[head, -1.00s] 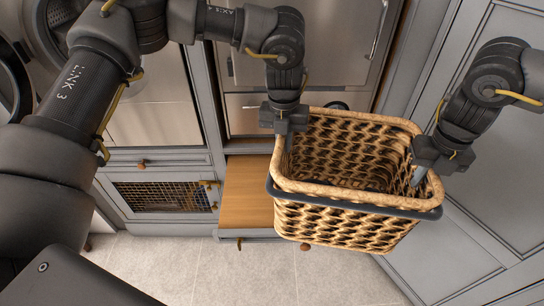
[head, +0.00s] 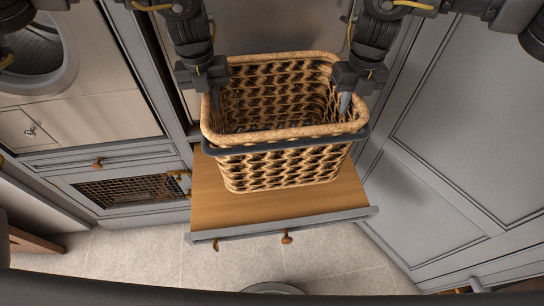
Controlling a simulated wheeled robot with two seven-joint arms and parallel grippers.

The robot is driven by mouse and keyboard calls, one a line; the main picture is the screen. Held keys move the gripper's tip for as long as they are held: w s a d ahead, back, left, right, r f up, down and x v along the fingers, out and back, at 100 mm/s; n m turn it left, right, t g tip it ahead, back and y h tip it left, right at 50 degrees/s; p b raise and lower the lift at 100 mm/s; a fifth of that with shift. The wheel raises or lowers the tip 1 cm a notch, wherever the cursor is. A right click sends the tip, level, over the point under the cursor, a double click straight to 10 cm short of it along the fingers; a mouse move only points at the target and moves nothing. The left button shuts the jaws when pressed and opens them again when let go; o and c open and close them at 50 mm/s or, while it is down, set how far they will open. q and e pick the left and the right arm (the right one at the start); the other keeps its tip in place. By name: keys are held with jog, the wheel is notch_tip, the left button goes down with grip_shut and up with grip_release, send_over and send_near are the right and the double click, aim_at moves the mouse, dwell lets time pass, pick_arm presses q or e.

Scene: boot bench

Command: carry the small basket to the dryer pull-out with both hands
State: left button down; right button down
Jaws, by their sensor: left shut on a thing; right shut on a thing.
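The small basket (head: 285,168) is a woven tan and dark wicker basket, upright and looking empty, with a dark handle bar along its near side. My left gripper (head: 213,98) is shut on the left rim of the basket. My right gripper (head: 345,102) is shut on its right rim. The dryer pull-out (head: 225,207) is an extended wooden board with a grey front and small knobs. The basket is over this board in the head view; I cannot tell whether its bottom touches the wood.
A round-doored machine (head: 35,55) stands at the upper left. Below it is a drawer with a mesh-front cabinet (head: 130,190). Grey panelled doors (head: 455,130) stand close on the right. The tiled floor (head: 130,248) in front is mostly clear.

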aim_at(341, 119)
jog(key=f+b, duration=0.1)
jog(key=f, duration=0.1)
jog(key=f+b, duration=0.2)
jog(key=w+f+b, duration=0.1)
jog(key=f+b, duration=0.1)
jog(key=shift+a+f, duration=0.2)
jog(key=shift+a, duration=0.05)
jog(key=f+b, duration=0.4)
jog(key=b, duration=0.1)
jog(key=shift+s+d+f, duration=0.2)
jog(key=shift+f, duration=0.2)
jog(key=shift+f+b, duration=0.25)
jog(key=shift+b, duration=0.15)
jog(key=shift+w+a, duration=0.15)
jog(key=shift+r, duration=0.1)
